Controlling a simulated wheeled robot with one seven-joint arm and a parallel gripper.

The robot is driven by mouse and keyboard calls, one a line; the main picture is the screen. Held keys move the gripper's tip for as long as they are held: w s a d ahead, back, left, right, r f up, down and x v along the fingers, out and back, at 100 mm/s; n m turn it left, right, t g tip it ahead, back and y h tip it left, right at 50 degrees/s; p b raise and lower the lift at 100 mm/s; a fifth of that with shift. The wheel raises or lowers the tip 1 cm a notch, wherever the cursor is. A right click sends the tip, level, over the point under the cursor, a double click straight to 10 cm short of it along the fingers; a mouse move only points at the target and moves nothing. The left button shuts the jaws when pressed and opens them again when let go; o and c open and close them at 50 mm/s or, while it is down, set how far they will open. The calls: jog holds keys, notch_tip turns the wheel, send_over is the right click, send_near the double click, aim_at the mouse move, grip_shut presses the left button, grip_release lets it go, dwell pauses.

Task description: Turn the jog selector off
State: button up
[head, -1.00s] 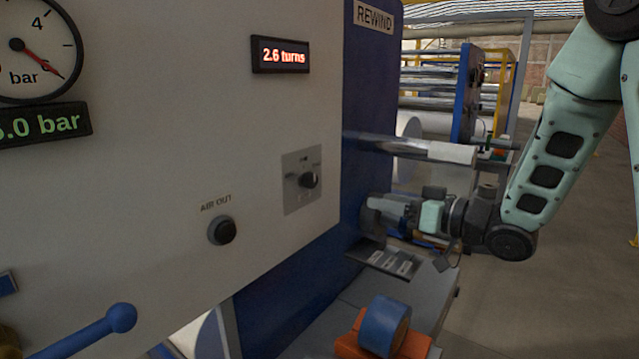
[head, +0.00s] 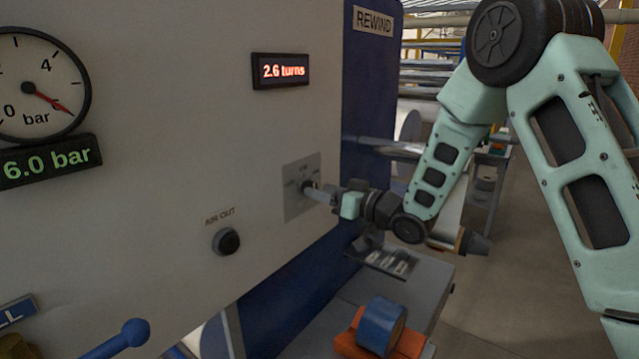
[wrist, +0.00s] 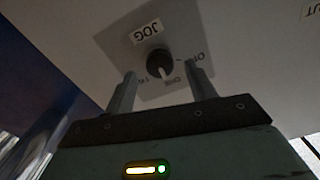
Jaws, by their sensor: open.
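The jog selector is a black round knob with a light pointer line, on a grey plate (head: 296,207) on the light panel. In the wrist view the knob (wrist: 159,63) sits under a JOG label (wrist: 146,31), with position markings around it. My gripper (head: 314,190) is in front of the plate, close to the knob and mostly covering it in the head view. In the wrist view my gripper (wrist: 160,88) is open, its two fingers apart on either side of the knob. I cannot tell whether they touch it.
A black AIR OUT button (head: 226,241) is left of and below the plate. A red 2.6 turns display (head: 281,71) is above. A blue tape roll (head: 382,326) on an orange holder stands low at the front. A blue lever (head: 118,338) juts out at lower left.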

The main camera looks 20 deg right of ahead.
jog(key=shift+x, duration=0.85)
jog(key=shift+c, duration=0.2)
jog(key=c, duration=0.9)
